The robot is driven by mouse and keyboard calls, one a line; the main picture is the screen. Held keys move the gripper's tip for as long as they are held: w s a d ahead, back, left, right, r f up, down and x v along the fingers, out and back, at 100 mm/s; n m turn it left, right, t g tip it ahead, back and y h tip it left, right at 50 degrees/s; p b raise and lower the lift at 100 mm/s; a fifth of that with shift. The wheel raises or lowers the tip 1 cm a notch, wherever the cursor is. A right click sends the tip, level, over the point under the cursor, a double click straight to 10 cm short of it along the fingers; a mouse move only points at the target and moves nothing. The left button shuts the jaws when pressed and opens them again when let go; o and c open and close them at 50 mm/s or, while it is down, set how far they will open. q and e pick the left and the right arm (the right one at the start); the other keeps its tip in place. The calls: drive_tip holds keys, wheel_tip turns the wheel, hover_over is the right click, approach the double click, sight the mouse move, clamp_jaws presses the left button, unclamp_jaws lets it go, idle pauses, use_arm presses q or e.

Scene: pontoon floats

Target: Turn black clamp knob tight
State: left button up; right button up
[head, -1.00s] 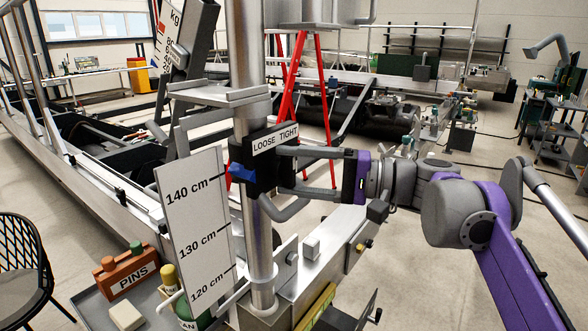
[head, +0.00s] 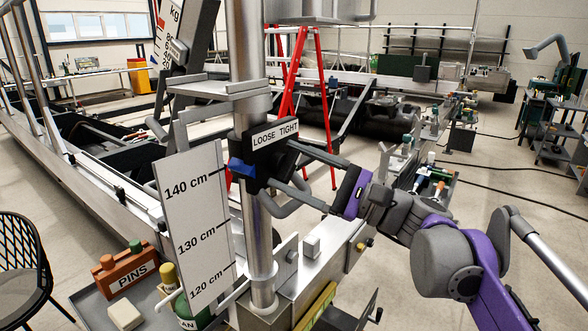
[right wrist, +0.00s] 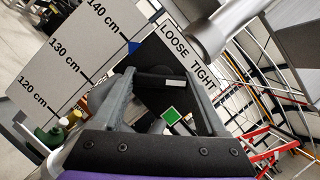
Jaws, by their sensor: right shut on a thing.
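The black clamp (head: 252,172) sits on the steel post (head: 247,100), with a LOOSE TIGHT label (head: 275,134) on top and a blue pointer (head: 241,170) at its left. My right gripper (head: 281,164) reaches it from the right, its fingers slanted and set on either side of the clamp's front. In the right wrist view the black knob (right wrist: 158,79), a dark bar with a pale mark, lies between the two fingers, and the gripper is shut on it. In the head view the knob is mostly hidden by the fingers. My left gripper is not in view.
A white height board (head: 195,225) stands just left of the post. An orange PINS holder (head: 125,272) and bottles stand in a grey tray at lower left. A red ladder (head: 290,85) is behind.

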drive_tip(key=shift+m, duration=0.6)
drive_tip(key=o, duration=1.3)
drive_tip(key=b+v, duration=0.1)
drive_tip(key=v, duration=1)
drive_tip(key=shift+a, duration=0.15)
